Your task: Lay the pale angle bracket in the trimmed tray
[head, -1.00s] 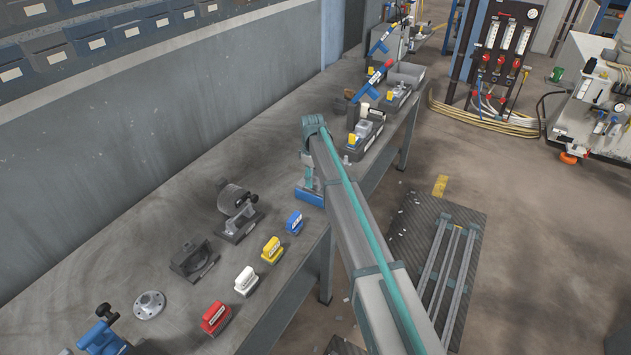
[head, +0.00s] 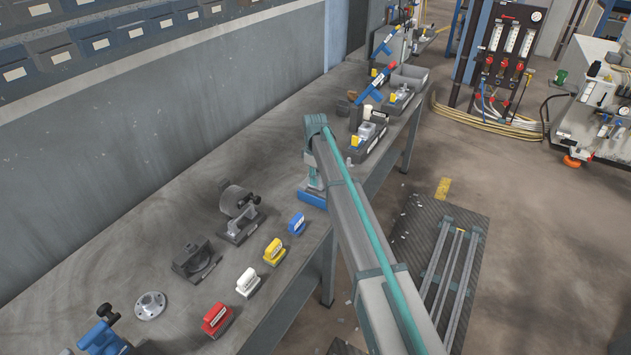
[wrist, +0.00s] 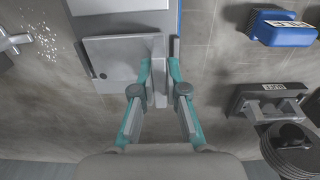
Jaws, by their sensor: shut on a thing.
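The pale angle bracket (wrist: 113,62) shows in the wrist view as a flat light-grey plate with a small hole and an upright flange. My gripper (wrist: 160,78) is shut on this flange, with a teal finger on each side. The blue-edged tray (wrist: 177,16) lies beneath or just beyond the bracket in the wrist view. I cannot tell whether the bracket touches it. In the head view the blue tray (head: 314,199) sits at the bench's front edge, directly below my gripper (head: 316,186). My arm hides the bracket there.
A blue labelled block (head: 297,223) stands close to the tray, with yellow (head: 274,251), white (head: 248,282) and red (head: 217,319) ones along the bench edge. A dark fixture (head: 241,215) stands behind them. The bench surface (head: 250,150) behind the tray is clear.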

